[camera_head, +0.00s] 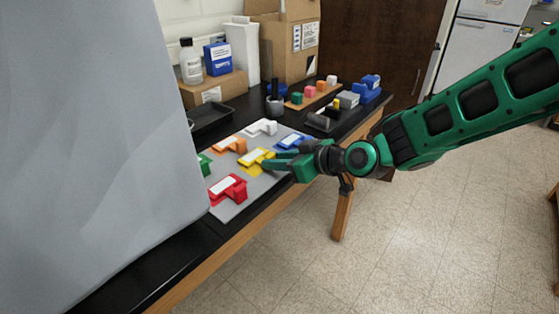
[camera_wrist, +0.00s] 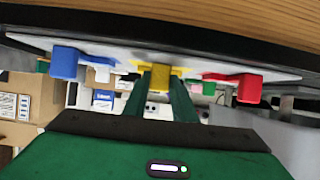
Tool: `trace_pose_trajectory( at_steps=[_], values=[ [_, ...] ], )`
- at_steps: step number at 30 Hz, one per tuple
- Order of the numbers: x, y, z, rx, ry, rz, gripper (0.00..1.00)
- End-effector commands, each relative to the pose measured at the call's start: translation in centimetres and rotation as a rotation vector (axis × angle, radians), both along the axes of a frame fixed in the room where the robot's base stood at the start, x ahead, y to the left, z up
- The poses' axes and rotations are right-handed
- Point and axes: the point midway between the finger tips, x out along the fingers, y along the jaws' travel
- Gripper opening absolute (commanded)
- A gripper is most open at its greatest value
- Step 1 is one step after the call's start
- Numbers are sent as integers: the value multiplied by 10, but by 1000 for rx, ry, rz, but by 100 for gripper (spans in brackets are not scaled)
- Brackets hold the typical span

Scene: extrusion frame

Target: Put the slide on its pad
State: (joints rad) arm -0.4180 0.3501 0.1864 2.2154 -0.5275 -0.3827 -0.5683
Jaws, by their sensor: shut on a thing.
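My gripper (camera_head: 270,160) reaches in from the right, low over a grey board (camera_head: 256,190). It is shut on a yellow piece (camera_head: 257,154) with a white top. In the wrist view the yellow piece (camera_wrist: 162,71) sits between my two green fingers (camera_wrist: 160,84). It appears at or close to the board, and I cannot tell whether it touches. No piece is plainly marked as the slide, and its pad cannot be told apart from the white patches on the board; my fingers partly hide the area around the yellow piece.
Around it on the board are red (camera_head: 228,188), orange (camera_head: 230,145), white (camera_head: 262,128), blue (camera_head: 291,142) and green (camera_head: 205,164) pieces. A black tray (camera_head: 210,120), bottle (camera_head: 190,62) and boxes stand behind. A grey panel (camera_head: 95,140) blocks the left.

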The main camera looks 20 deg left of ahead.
Motion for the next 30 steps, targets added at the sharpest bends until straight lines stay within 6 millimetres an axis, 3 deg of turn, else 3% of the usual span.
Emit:
trace_pose_trajectory(
  at_steps=[2,3,5,17,30],
  values=[
    [0,0,-2,0,0,0,3],
    [0,0,-2,0,0,0,29],
    [0,0,-2,0,0,0,43],
    [0,-3,2,0,0,-1,43],
    [-26,-69,37,-1,-2,-6,43]
  ],
)
